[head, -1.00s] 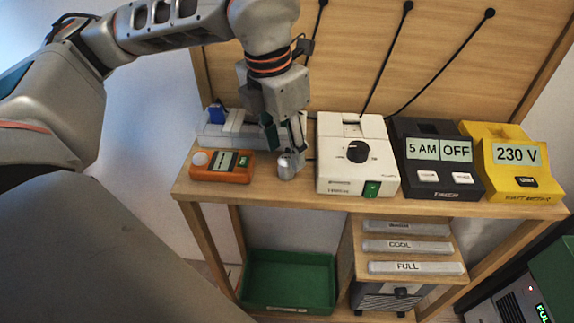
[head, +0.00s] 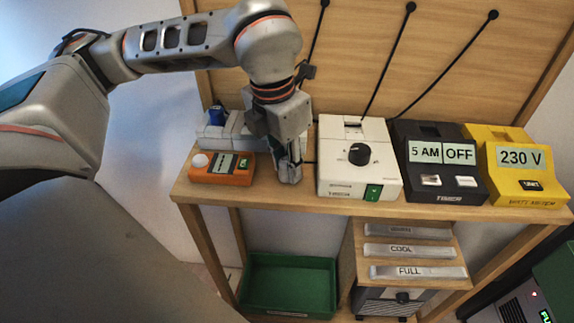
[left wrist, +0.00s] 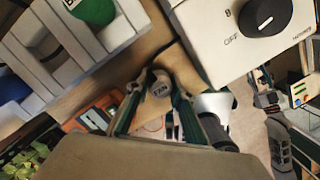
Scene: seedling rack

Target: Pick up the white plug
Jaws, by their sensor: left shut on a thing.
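The orange meter (head: 222,169) and a pale socket strip (head: 228,136) with a blue plug (head: 217,115) are left. The white dial box (head: 340,187) is close right, then black (head: 425,180) and yellow (head: 520,185) boxes. A green tray (head: 262,262) is below.

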